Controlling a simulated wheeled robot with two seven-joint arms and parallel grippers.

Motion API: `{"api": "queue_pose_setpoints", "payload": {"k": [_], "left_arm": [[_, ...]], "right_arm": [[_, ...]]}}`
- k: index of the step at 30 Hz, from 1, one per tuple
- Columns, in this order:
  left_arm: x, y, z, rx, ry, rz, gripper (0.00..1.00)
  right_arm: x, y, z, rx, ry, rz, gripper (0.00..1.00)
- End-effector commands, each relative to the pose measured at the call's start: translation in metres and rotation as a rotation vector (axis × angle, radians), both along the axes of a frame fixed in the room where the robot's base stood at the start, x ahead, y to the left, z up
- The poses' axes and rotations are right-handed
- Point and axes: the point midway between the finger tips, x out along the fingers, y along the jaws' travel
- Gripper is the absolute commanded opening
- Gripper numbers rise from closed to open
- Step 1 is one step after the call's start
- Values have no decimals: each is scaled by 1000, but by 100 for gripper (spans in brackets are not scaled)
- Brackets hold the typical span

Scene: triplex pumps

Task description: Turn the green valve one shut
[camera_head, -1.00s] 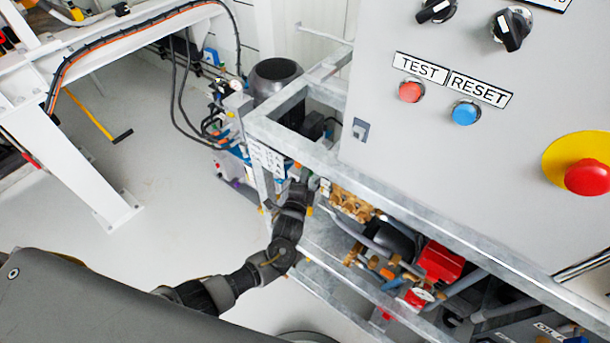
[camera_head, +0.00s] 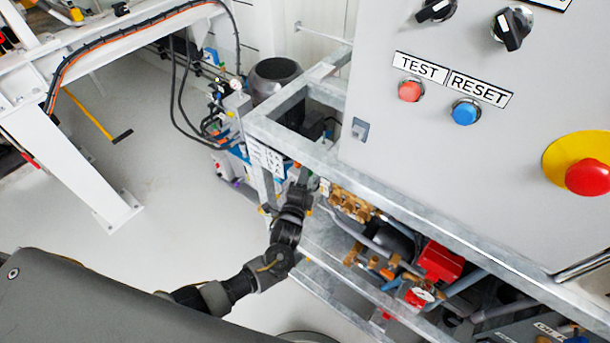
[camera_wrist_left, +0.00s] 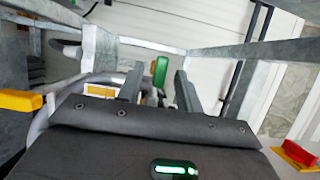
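The green valve handle (camera_wrist_left: 160,72) stands upright in the left wrist view, ahead of my left gripper (camera_wrist_left: 159,83). The gripper's two dark fingers are apart, one on each side of the handle in the picture. Gaps show between the handle and both fingers. I cannot tell how deep the handle sits between them. In the head view my left gripper (camera_head: 304,178) is beside the metal frame, near brass fittings, and its fingers are too small to read. The handle is not clear there. My right gripper is not in view.
A galvanised frame (camera_head: 400,208) runs over the pump parts close to my left arm. A yellow handle (camera_wrist_left: 20,100) is at left and a red one (camera_wrist_left: 297,153) at right in the wrist view. A grey control panel (camera_head: 450,160) stands at right.

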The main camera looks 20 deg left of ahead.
Motion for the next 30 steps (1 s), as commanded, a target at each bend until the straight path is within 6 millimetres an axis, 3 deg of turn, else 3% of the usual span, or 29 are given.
{"api": "queue_pose_setpoints", "payload": {"k": [6,13,18,30], "left_arm": [[-45,-1,-2,-2,2,-1,35],[-81,-1,-1,-1,1,-1,35],[-92,-2,-1,0,1,-1,35],[-93,-2,0,0,1,-1,35]], "right_arm": [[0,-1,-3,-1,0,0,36],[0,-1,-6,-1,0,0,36],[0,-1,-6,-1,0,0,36],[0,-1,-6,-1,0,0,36]]}}
